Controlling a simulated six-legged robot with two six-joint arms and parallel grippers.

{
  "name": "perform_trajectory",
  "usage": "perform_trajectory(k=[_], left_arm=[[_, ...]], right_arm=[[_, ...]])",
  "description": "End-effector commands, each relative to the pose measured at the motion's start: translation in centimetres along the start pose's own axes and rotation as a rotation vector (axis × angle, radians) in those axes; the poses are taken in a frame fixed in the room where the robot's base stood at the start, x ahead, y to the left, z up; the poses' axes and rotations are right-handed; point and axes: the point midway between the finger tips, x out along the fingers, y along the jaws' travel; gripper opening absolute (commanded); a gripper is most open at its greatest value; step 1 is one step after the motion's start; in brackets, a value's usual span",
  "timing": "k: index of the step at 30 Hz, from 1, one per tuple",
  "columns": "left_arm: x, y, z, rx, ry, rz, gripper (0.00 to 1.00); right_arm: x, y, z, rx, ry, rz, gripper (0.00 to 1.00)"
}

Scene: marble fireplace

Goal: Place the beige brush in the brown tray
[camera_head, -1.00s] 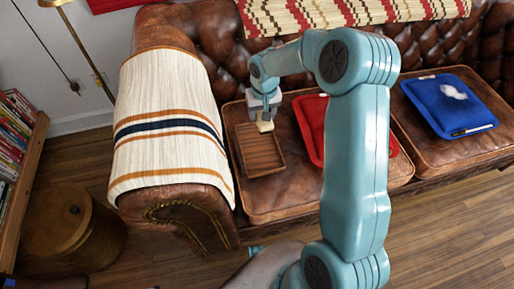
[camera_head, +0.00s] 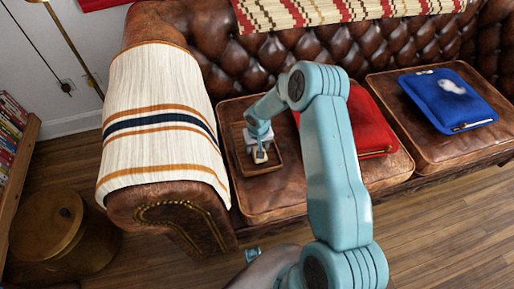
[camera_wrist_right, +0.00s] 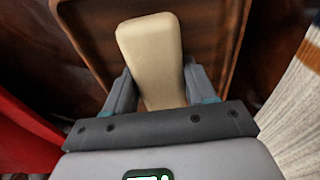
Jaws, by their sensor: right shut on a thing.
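The beige brush (camera_head: 260,157) is between the fingers of my right gripper (camera_head: 259,149), over the brown tray (camera_head: 273,171) on the left seat cushion of the sofa. In the right wrist view the brush (camera_wrist_right: 150,50) is a pale rounded block. My right gripper (camera_wrist_right: 158,88) is shut on its near part. I cannot tell whether the brush touches the tray floor.
A red tray (camera_head: 370,125) lies right of the brown tray, partly behind my right arm. A blue tray (camera_head: 470,100) with a white item and a pen-like stick lies on the right cushion. A striped blanket (camera_head: 160,120) covers the left armrest.

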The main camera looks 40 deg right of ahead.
Motion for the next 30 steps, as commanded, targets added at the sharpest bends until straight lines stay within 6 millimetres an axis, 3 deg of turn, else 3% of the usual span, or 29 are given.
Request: perform_trajectory(k=[11, 12, 14, 25, 30], left_arm=[[0.5, -0.2, 0.0, 0.000, 0.000, 0.000, 0.00], [0.4, -0.1, 0.0, 0.000, 0.000, 0.000, 0.00], [0.3, -0.1, 0.0, 0.000, 0.000, 0.000, 0.00], [-0.3, 0.1, 0.0, 0.000, 0.000, 0.000, 0.00], [-0.8, 0.3, 0.0, 0.000, 0.000, 0.000, 0.00]], right_arm=[[0.5, 0.0, 0.0, 0.000, 0.003, 0.000, 0.27], [0.4, 0.0, 0.0, 0.000, 0.002, 0.000, 0.65], [0.3, 0.0, 0.0, 0.000, 0.002, 0.000, 0.81], [-0.3, 0.0, -0.1, 0.000, 0.002, 0.000, 0.81], [-3.7, 0.0, -0.2, 0.000, 0.006, -0.001, 0.81]])
